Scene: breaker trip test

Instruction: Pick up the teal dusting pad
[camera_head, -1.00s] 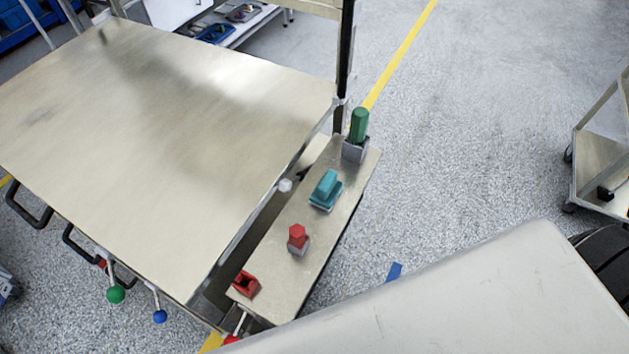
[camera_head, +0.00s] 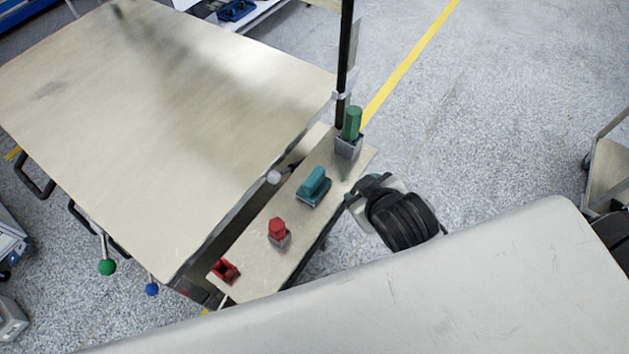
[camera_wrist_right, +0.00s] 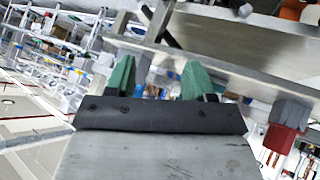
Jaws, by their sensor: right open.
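The teal dusting pad (camera_head: 314,187), a block with a raised grip, rests on the narrow side shelf (camera_head: 255,262) in the head view, between a green-handled item and a red one. My right gripper (camera_head: 352,197) is in the head view just right of the pad, at the shelf's outer edge, apart from the pad. In the right wrist view its two green fingers (camera_wrist_right: 158,78) stand apart with nothing held between them. I cannot make out the pad in that view. My left gripper is not in view.
A green handle (camera_head: 352,124) stands in a grey holder behind the pad. A red knob (camera_head: 277,229) and a red bracket (camera_head: 225,270) are nearer. A large bench top (camera_head: 150,130) lies left, with a dark post (camera_head: 346,50) at its corner.

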